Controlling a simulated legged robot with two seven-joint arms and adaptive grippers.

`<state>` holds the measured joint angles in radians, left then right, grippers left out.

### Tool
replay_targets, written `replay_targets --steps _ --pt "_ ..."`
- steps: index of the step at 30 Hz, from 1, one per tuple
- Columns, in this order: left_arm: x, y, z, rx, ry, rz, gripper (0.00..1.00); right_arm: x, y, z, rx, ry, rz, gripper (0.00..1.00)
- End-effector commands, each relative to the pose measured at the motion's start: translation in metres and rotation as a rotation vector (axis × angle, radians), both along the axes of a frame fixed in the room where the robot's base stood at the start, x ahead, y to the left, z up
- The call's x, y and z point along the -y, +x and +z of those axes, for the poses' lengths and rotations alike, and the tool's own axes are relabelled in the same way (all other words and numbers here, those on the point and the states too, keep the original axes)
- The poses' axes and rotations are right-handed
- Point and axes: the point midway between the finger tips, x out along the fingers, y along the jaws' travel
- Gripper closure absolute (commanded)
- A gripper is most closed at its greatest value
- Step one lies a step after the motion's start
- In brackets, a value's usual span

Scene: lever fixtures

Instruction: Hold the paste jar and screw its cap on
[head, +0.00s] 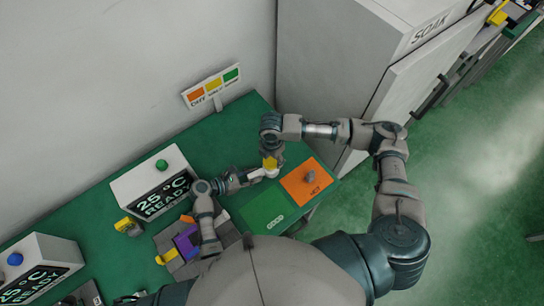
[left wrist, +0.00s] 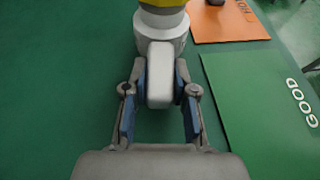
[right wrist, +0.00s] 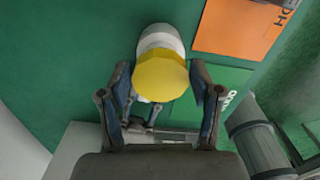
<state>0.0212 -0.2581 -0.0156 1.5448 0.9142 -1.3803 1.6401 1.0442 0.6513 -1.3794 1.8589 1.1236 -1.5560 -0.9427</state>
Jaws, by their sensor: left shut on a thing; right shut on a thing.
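The white paste jar (head: 271,173) stands on the green table, left of the orange pad. Its pale side grip (left wrist: 160,75) points toward my left gripper (left wrist: 160,88), whose blue-padded fingers are shut on it from both sides. The yellow cap (right wrist: 162,74) is at the top of the jar, and it also shows in the head view (head: 269,163). My right gripper (right wrist: 163,85) comes down from above and is shut on the cap. The cap and jar look lined up, but I cannot tell whether the threads are engaged.
A display box (head: 150,188) reading 25 °C READY stands at left. A white SOAK cabinet (head: 345,65) stands behind.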

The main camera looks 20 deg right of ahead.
Motion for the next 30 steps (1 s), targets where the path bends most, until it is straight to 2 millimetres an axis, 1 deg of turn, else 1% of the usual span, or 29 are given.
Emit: replay_targets --steps 26,27,29,30 --pt "0.000 -0.001 -0.001 -0.002 0.001 -0.001 1.00 0.000 0.000 -0.022 -0.001 0.000 0.000 0.50" --pt "0.000 -0.001 -0.001 -0.002 0.001 -0.001 1.00 0.000 0.000 -0.022 0.000 0.000 0.000 0.34" --pt "0.000 -0.001 -0.001 -0.002 0.001 -0.001 1.00 0.000 0.000 -0.022 0.000 0.000 0.000 0.19" --pt "0.000 -0.001 -0.001 -0.002 0.001 -0.001 1.00 0.000 0.000 -0.022 0.000 0.000 0.000 0.09"
